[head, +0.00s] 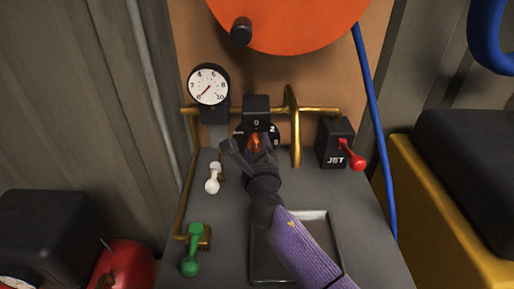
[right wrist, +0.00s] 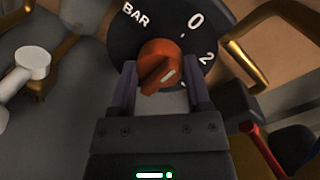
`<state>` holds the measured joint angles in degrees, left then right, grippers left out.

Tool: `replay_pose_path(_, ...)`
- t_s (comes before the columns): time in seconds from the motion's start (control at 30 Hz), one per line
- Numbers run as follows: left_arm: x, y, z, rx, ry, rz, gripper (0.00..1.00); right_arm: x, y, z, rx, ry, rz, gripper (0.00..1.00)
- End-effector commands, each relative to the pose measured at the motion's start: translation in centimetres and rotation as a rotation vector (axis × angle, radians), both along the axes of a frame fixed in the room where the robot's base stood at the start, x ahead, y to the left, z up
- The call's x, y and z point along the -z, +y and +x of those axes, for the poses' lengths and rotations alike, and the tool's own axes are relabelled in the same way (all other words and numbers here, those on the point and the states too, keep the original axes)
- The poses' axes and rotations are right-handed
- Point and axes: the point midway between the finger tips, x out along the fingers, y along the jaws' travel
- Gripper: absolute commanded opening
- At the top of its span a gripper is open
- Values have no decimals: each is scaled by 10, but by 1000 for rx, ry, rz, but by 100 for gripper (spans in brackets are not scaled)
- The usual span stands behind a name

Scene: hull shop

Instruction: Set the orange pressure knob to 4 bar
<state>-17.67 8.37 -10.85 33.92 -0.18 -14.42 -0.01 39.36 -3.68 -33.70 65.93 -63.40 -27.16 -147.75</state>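The orange pressure knob (head: 254,143) sits on a black dial (head: 272,130) on the panel. In the right wrist view the knob (right wrist: 160,62) has a white mark on its grip bar, slanting up and right; the dial shows BAR, 0 and 2. I cannot tell which value the mark meets. My right gripper (head: 248,146) is at the knob, with its fingers (right wrist: 161,82) on either side and small gaps visible, so it looks open around it. The round gauge (head: 208,84) has its red needle pointing down and left. My left gripper is not in view.
A white lever (head: 213,178) and a green lever (head: 191,250) stand left of my right arm. A red lever (head: 352,157) on a JET box is at right. Brass pipes (head: 295,125) run around the dial. An orange disc (head: 290,20) hangs above.

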Motion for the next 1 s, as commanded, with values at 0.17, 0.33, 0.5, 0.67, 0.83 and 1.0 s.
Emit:
replay_pose_path(0.17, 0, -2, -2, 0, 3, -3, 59, 0, 0, 0, -1, 1, 0, 8)
replay_pose_path(0.33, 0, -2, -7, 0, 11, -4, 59, 1, 0, 0, 0, 1, 7, 3)
replay_pose_path(0.5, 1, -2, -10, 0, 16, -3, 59, 1, 0, 0, 0, 2, 58, 3)
replay_pose_path(0.67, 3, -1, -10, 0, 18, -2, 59, 2, 0, 0, -1, 1, 158, 3)
replay_pose_path(0.83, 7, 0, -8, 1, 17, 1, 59, 3, 0, 0, 0, 2, 290, 3)
replay_pose_path(1.0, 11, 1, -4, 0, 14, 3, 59, 3, 0, 0, -1, 2, 411, 3)
